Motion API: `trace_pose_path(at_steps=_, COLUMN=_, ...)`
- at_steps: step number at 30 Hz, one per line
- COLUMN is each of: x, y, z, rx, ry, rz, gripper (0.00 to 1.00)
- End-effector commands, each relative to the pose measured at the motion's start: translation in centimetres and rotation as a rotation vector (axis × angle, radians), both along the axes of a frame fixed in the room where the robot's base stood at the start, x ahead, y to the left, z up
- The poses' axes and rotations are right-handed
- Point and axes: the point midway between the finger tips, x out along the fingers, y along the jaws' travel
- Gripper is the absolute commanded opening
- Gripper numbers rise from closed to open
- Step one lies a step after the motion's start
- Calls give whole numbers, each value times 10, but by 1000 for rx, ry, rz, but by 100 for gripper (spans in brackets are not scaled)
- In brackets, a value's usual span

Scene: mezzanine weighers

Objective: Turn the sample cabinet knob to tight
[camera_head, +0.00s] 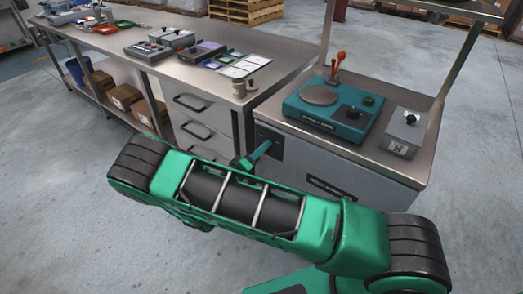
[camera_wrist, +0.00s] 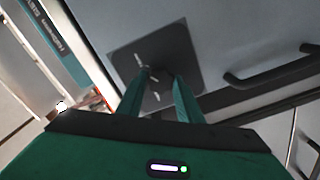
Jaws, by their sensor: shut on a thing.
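The sample cabinet (camera_head: 325,165) stands under the counter with the teal scale. Its dark square knob plate (camera_head: 274,150) is at the upper left of the front; the plate also shows in the wrist view (camera_wrist: 190,65) with small white marks. My gripper (camera_head: 264,147) reaches the plate, and in the wrist view its two green fingers (camera_wrist: 159,74) point at it. The fingers are shut on the dark knob, which is mostly hidden between the tips and hard to tell from the plate. Which mark the knob points to cannot be told.
A dark bar handle (camera_head: 330,188) juts from the cabinet front; it shows right of the plate in the wrist view (camera_wrist: 272,76). A teal scale (camera_head: 330,108) and a grey box (camera_head: 404,132) stand on top. A drawer unit (camera_head: 200,125) is close on the left.

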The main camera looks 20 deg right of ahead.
Motion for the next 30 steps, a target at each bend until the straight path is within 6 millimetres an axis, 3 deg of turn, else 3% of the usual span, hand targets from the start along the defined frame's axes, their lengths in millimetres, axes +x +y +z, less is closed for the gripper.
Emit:
trace_pose_path(at_steps=20, x=1, y=3, z=-5, rx=45, ry=-42, rz=7, gripper=10)
trace_pose_path(at_steps=21, x=1, y=3, z=-5, rx=45, ry=-42, rz=7, gripper=37)
trace_pose_path(at_steps=23, x=0, y=3, z=-5, rx=46, ry=-42, rz=7, gripper=51)
trace_pose_path(at_steps=30, x=0, y=1, z=-3, rx=41, ry=-46, rz=3, gripper=51)
